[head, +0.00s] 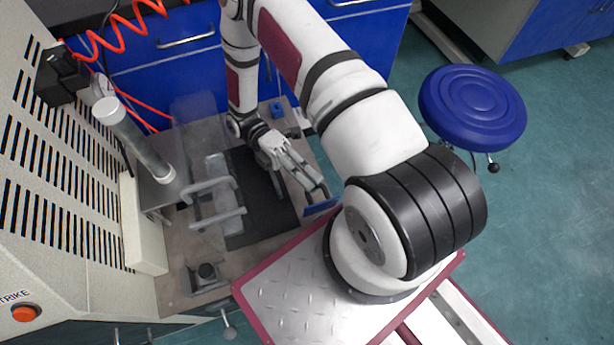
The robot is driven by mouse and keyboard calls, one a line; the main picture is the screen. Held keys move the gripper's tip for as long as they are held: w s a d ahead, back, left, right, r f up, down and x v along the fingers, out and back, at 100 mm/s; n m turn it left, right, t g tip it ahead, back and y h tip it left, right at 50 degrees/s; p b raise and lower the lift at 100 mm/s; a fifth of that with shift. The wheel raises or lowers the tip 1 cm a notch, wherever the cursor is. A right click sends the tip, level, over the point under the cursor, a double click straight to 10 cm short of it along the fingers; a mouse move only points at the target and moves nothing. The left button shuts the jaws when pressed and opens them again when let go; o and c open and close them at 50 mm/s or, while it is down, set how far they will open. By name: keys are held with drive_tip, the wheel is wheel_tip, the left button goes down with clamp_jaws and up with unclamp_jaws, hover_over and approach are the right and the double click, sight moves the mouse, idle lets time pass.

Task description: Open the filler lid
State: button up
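My gripper (314,186) is over the right part of the worktop, its fingers pointing down and right. Its fingertips are small and seen from above, so I cannot tell whether they are open or shut. A flat blue piece (320,207) shows just below the fingertips; I cannot tell whether they touch it. I cannot identify the filler lid for certain. A clear panel (195,112) stands at the back of the worktop, and a clear part with pale bar handles (217,218) is left of my gripper.
The worktop (176,285) carries a dark mat (262,228), a small metal block with a dark top (205,275) and a blue block (277,109). A slotted machine cabinet (60,245) bounds the left. A blue stool (472,105) stands on open floor at the right.

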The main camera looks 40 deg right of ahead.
drive_tip(key=o, duration=0.3)
drive_tip(key=shift+o, duration=0.2)
drive_tip(key=shift+r, duration=0.1)
wheel_tip(320, 180, up, 10)
idle(0.4)
